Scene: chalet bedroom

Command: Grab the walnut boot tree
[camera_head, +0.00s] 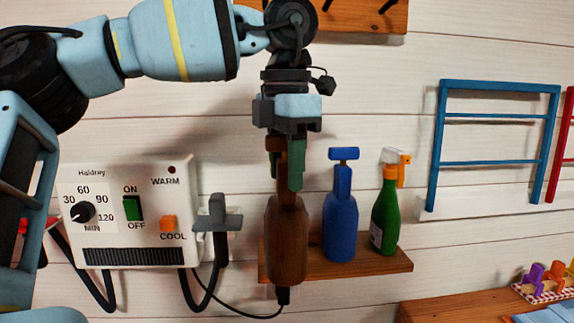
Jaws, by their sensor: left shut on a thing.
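The walnut boot tree (287,240) is a brown, bottle-shaped piece with a narrow neck, upright in the middle of the head view. My left gripper (285,178) comes down from above and is shut on its neck. The green finger and the gripper body hide part of the top. The lower end overlaps the left part of the wooden shelf (345,267); I cannot tell whether it touches the shelf. My right gripper is not in view.
A white control box (130,235) with black hoses is on the wall to the left. A blue rack (498,116) is at right. A peg board (362,14) is above.

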